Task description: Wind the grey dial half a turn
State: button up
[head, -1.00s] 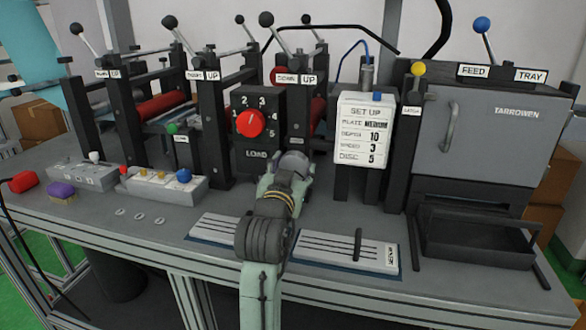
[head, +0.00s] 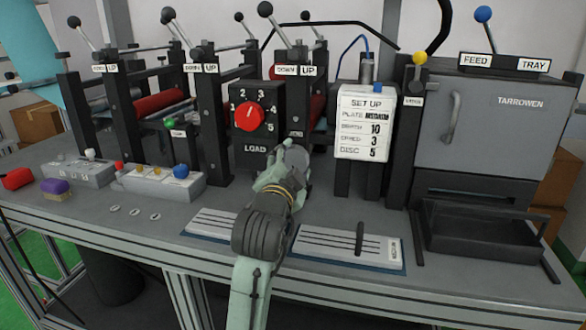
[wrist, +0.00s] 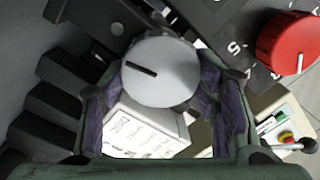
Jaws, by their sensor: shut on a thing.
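The grey dial (wrist: 160,72) is a pale round knob with a dark pointer line. In the wrist view it sits between the two fingers of my gripper (wrist: 156,88), with one finger against each side. My gripper is shut on it. The pointer line slants towards the upper left in that view. In the head view my gripper (head: 284,157) is below and right of the red LOAD dial, and the arm mostly hides the grey dial.
The red LOAD dial (head: 249,116) is close by on its black panel. The white SET UP card (head: 364,123) stands to the right. Lever posts rise behind. Slotted plates (head: 348,248) lie in front, and a black tray (head: 478,236) is at the right.

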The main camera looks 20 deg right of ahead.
jog(key=shift+m+b, duration=0.55)
jog(key=shift+m, duration=0.75)
jog(key=o, duration=1.1)
jog(key=shift+o, duration=0.2)
jog(key=v, duration=0.7)
jog(key=shift+s+a, duration=0.15)
jog(key=shift+s, duration=0.1)
